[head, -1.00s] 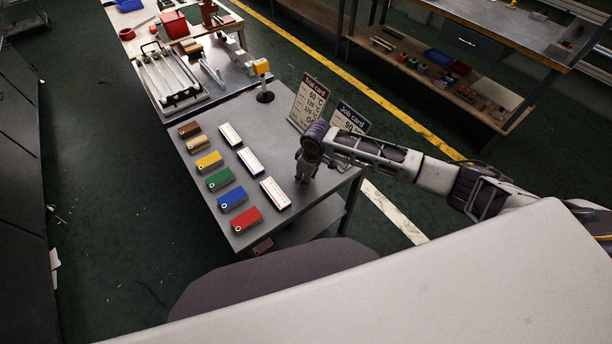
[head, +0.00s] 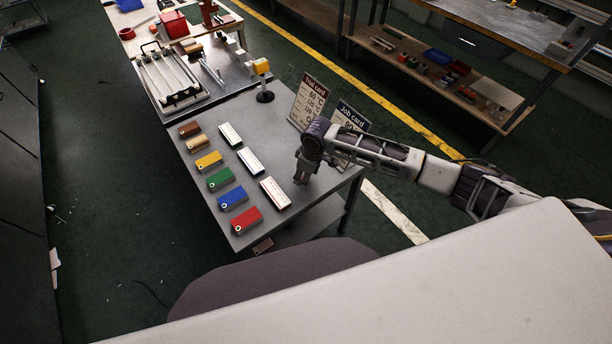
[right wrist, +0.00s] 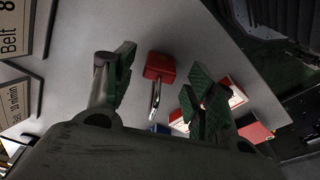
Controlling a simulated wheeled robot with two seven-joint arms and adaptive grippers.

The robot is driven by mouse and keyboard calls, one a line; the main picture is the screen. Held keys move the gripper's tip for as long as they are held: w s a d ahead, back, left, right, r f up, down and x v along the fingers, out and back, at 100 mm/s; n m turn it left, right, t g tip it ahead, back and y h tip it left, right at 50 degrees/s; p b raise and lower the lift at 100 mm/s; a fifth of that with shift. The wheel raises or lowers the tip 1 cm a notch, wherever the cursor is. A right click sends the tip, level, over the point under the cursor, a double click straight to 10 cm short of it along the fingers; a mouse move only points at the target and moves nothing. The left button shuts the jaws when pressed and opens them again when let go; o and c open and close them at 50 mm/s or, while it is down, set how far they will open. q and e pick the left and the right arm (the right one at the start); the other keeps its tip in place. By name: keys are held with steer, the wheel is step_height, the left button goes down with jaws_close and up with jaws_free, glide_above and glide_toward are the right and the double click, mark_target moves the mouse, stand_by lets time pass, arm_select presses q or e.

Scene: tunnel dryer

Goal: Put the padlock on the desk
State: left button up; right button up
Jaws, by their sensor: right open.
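A padlock (right wrist: 159,67) with a red body and a bright metal shackle shows in the right wrist view, on the grey tabletop (right wrist: 190,35). My right gripper (right wrist: 161,82) is open, with its green-padded fingers on either side of the padlock's line and nothing visibly held. In the head view my right gripper (head: 302,174) points down over the right part of the grey table (head: 190,165). I cannot make out the padlock in the head view; the gripper and arm probably hide it. My left gripper is not in view.
Coloured tags (head: 220,179) and white-labelled blocks (head: 250,161) lie in rows left of the gripper. Job cards (head: 308,101) stand behind my arm. A yellow-topped stand (head: 262,80) and a roller tray (head: 170,80) are farther back. A shelf bench (head: 460,75) stands across the aisle.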

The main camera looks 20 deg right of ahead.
step_height(320, 180, up, 11)
steer(key=s+d, duration=0.1)
steer(key=shift+s, duration=0.15)
stand_by(0.3)
stand_by(0.5)
